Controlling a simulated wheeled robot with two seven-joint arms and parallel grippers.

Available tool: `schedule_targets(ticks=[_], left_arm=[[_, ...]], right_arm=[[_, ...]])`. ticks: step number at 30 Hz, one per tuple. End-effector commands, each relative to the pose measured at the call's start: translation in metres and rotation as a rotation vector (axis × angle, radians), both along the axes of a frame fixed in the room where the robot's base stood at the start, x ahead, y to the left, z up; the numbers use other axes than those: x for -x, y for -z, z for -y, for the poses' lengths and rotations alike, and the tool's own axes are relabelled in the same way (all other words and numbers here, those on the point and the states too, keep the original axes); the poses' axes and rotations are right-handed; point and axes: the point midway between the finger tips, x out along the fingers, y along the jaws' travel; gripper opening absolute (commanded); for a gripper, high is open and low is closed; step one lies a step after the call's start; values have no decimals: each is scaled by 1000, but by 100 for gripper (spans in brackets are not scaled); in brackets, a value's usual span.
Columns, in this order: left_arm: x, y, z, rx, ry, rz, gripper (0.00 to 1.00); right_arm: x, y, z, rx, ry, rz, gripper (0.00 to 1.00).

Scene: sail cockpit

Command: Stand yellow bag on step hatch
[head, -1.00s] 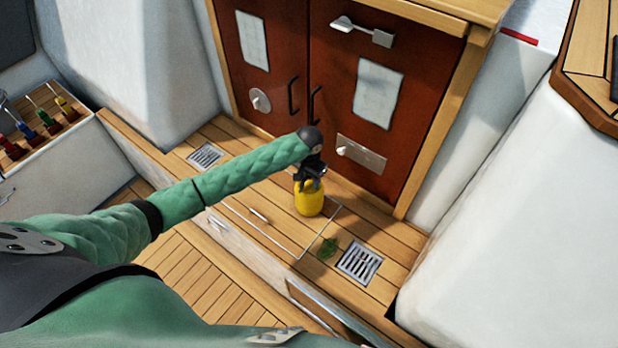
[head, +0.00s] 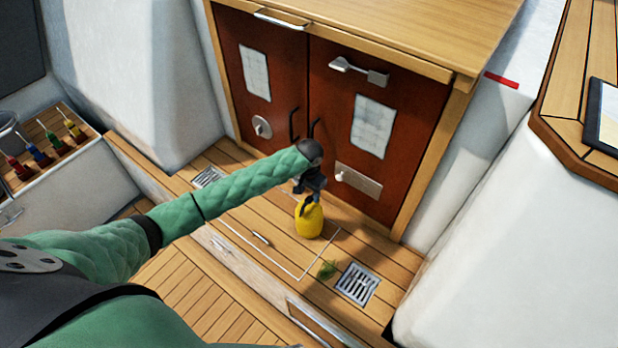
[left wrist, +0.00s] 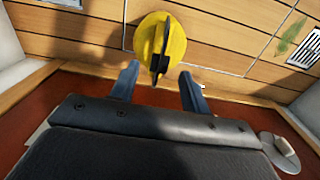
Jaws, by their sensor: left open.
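The yellow bag (head: 309,220) stands upright on the wooden step, within the right part of the outlined hatch (head: 262,238) in front of the red doors. My left gripper (head: 309,194) is just above the bag's top in the head view. In the left wrist view the bag (left wrist: 146,36) with its dark strap lies just beyond the fingertips, and the fingers (left wrist: 158,80) are spread apart with nothing clearly gripped between them. My right gripper is not in view.
A green leaf-like piece (head: 327,270) and a metal grate (head: 357,284) lie right of the hatch. Another grate (head: 207,177) is at the left. Red doors (head: 335,125) with handles rise close behind. A box of coloured-handled tools (head: 45,150) is far left.

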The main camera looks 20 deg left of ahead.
Motion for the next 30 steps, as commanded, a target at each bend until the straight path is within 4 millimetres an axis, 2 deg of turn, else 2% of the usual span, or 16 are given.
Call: schedule_targets(ticks=[1,3,12,30], left_arm=[[0,-12,0,0,0,1,46],[0,-19,0,0,0,1,46],[0,-46,0,1,0,1,46],[0,-50,0,0,0,0,46]], right_arm=[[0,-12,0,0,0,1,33],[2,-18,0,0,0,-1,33],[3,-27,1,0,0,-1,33],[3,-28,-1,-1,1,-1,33]])
